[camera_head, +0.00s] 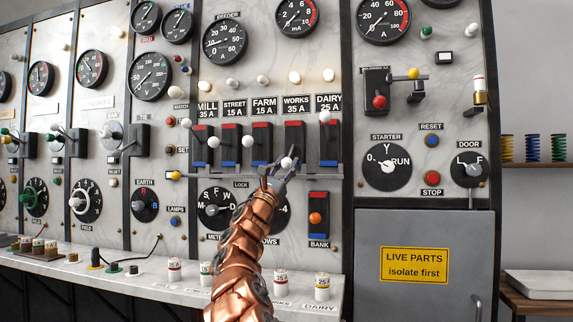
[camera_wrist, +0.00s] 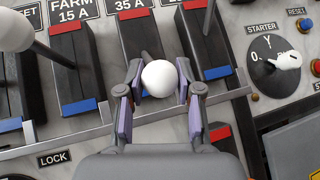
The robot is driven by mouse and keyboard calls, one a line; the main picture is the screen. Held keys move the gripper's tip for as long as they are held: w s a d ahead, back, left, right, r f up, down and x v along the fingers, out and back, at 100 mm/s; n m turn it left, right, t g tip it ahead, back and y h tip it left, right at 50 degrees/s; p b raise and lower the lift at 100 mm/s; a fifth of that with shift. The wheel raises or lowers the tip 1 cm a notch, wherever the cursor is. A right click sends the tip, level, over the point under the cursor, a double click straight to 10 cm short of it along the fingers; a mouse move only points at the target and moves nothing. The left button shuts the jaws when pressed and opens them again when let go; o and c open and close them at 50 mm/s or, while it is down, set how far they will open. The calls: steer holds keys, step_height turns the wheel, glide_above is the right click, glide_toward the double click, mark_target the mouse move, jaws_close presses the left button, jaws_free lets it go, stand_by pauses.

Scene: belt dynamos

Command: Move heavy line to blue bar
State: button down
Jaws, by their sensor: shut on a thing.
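A row of black switches carries a red bar at the top and a blue bar at the bottom of each. The works switch (camera_head: 293,138), under a label reading WORKS 35 A (camera_head: 296,105), also shows in the wrist view (camera_wrist: 142,38). My gripper (camera_head: 279,166) is shut on its white ball knob (camera_wrist: 159,78), with one finger at each side. The knob sits low, near the switch's lower end. The works blue bar is hidden behind the knob and fingers, so contact cannot be told. The mill switch (camera_head: 205,150) also reads 35 A.
The farm knob (camera_head: 247,141) and street knob (camera_head: 222,142) stand out to the left. The dairy knob (camera_head: 324,116) is up on the right. A rail (camera_wrist: 95,132) runs below the switches. The bank switch (camera_head: 318,218) and lock dials lie underneath.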

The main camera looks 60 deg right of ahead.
steer(key=shift+d+f, duration=0.15)
steer(key=c, duration=1.1)
jaws_free()
steer(key=shift+d, duration=0.1)
steer(key=o, duration=0.4)
steer(key=shift+c, duration=0.2)
steer(key=shift+w+a+f, duration=0.2)
steer(key=shift+a+f, duration=0.1)
steer(key=shift+a, duration=0.4)
steer(key=s+v, duration=0.1)
steer(key=v, duration=0.9)
steer(key=shift+w+f, duration=0.3)
steer(key=shift+w, duration=0.1)
steer(key=shift+a, duration=0.1)
